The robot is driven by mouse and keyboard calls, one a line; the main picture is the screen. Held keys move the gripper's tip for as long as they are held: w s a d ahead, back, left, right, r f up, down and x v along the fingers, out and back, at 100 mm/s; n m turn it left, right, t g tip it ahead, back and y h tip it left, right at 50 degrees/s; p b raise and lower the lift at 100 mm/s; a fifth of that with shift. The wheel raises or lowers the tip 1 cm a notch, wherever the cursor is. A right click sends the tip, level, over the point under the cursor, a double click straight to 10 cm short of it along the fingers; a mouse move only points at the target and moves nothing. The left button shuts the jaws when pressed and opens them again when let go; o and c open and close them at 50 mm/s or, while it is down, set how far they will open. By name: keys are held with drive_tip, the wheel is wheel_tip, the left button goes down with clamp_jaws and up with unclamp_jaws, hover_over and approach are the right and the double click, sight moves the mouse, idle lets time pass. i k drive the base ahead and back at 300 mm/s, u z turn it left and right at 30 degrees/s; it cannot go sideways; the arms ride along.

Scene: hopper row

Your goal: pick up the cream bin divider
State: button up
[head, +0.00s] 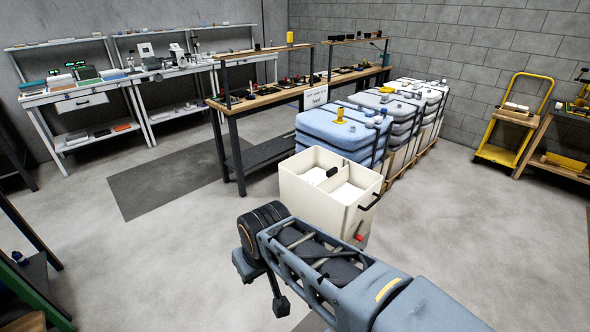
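A cream bin (315,208) stands on the floor near the middle, just beyond my arm. It is open at the top, with a black handle on its right side. A cream divider (324,181) stands inside it and parts it into two compartments. A small black piece (332,172) shows at the divider's upper edge. Pale contents lie on both sides of it. My arm reaches in from the lower right and covers the bin's lower front. Nothing is seen touching the divider.
Stacked blue and grey hoppers (345,130) stand right behind the bin. A wooden-topped workbench (240,107) is behind to the left, white benches (100,88) farther left. A yellow cart (500,152) stands at right. The floor right of the bin is clear.

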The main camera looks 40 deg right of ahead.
sight(336, 178)
drive_tip(key=z, duration=0.2)
drive_tip(key=i, duration=1.95)
drive_tip(key=z, duration=1.05)
drive_tip(key=i, duration=0.55)
drive_tip(key=z, duration=0.15)
